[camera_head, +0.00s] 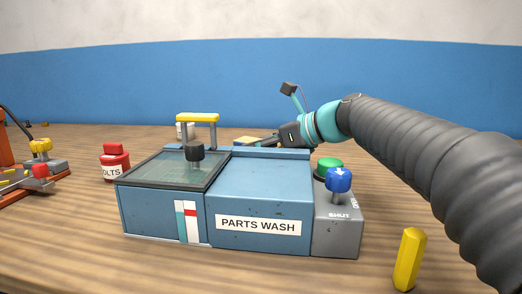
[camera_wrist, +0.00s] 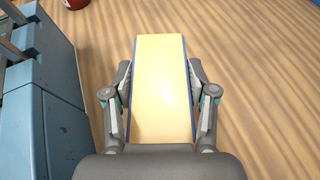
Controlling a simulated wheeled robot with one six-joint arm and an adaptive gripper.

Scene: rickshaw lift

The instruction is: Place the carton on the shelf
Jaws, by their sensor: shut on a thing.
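The carton (camera_wrist: 162,85) is a long box with a pale yellow top and blue sides, seen from above in the wrist view. My gripper (camera_wrist: 160,108) is shut on it, with one finger against each long side. In the head view my gripper (camera_head: 268,141) is behind the blue parts wash unit, and only a yellowish bit of the carton (camera_head: 246,141) shows above the unit's back edge. The rest of the carton is hidden there. I cannot make out a shelf in either view.
The blue parts wash unit (camera_head: 261,192) has a glass lid and a yellow-topped frame (camera_head: 198,117). A grey box with green and blue knobs (camera_head: 338,220) adjoins it. A red bolts tin (camera_head: 115,163) stands left; a yellow post (camera_head: 409,260) stands front right. Wood right of the carton is clear.

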